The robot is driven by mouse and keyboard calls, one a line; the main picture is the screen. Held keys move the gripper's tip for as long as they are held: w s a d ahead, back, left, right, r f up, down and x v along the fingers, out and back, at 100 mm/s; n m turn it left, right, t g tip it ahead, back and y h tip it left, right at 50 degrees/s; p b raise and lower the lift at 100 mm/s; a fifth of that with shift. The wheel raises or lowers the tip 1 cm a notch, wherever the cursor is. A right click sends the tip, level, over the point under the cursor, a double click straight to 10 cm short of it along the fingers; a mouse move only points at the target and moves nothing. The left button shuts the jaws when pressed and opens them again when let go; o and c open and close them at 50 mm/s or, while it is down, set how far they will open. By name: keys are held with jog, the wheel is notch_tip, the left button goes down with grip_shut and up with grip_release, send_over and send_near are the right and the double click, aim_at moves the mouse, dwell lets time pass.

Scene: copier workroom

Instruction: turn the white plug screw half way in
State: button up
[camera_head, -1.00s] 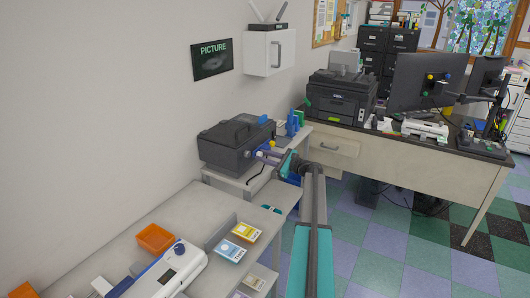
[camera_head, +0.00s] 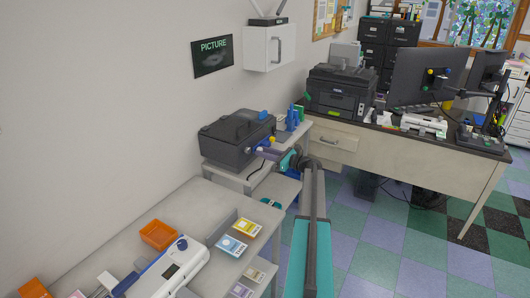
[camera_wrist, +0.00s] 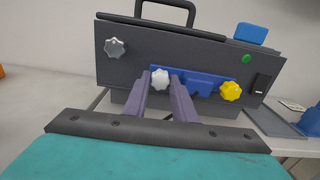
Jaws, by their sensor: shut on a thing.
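The white plug screw (camera_wrist: 159,79) is a lobed knob on the blue plate (camera_wrist: 194,79) on the front of a dark grey machine (camera_head: 235,142). My gripper (camera_wrist: 162,81) has its two purple fingers on either side of the white screw, shut on it. In the head view my gripper (camera_head: 261,151) reaches the machine's right-facing side, and the white screw is hard to make out there. How deep the screw sits is hidden by the fingers and the view from the front.
A yellow knob (camera_wrist: 231,90) sits close right of my fingers, and a grey knob (camera_wrist: 115,47) is at upper left. A green button (camera_wrist: 247,58) and a black switch (camera_wrist: 262,83) are further right. A desk (camera_head: 400,153) with a printer (camera_head: 341,92) stands behind my arm.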

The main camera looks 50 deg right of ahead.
jog(key=o, duration=0.8)
jog(key=shift+s+d, duration=0.15)
jog(key=shift+c, duration=0.2)
jog(key=b+v, duration=0.3)
jog(key=v, duration=1)
jog(key=shift+s, duration=0.35)
jog(key=shift+f, duration=0.15)
